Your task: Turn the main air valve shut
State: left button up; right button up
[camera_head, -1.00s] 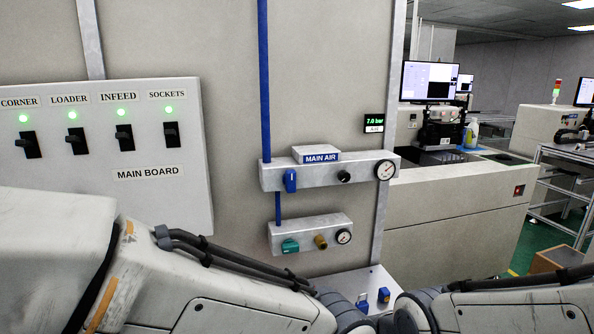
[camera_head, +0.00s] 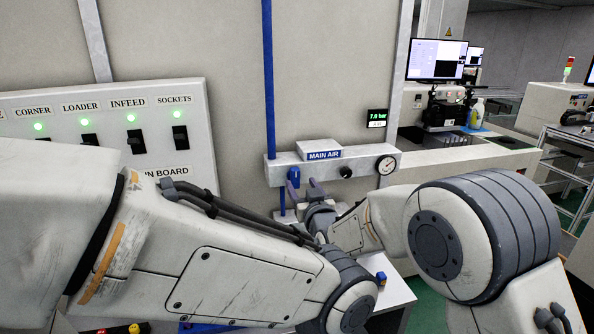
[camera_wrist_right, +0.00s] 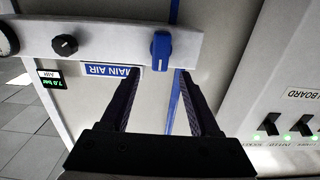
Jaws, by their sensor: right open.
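The MAIN AIR label (camera_head: 323,155) sits on a grey manifold bar (camera_head: 365,158) on the wall. The blue valve handle (camera_head: 294,176) is at the bar's left end, pointing up and down. In the right wrist view the blue handle (camera_wrist_right: 161,48) lies beyond my fingertips, roughly centred between them. My right gripper (camera_head: 305,186) is open just in front of the bar, fingers to the lower right of the handle; its spread fingers also show in the right wrist view (camera_wrist_right: 160,78). I see no contact with the handle. My left gripper is not in view.
A black knob (camera_head: 346,172) and a round gauge (camera_head: 386,165) share the bar. A display (camera_head: 377,118) reads 7.0 bar. The switch board (camera_head: 160,105) with green lights is on the left. A blue pipe (camera_head: 268,80) runs above the handle. My left arm fills the lower foreground.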

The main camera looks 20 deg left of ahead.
aim_at(296, 175)
jog(key=p+x, duration=0.2)
jog(key=x, duration=0.4)
grip_shut()
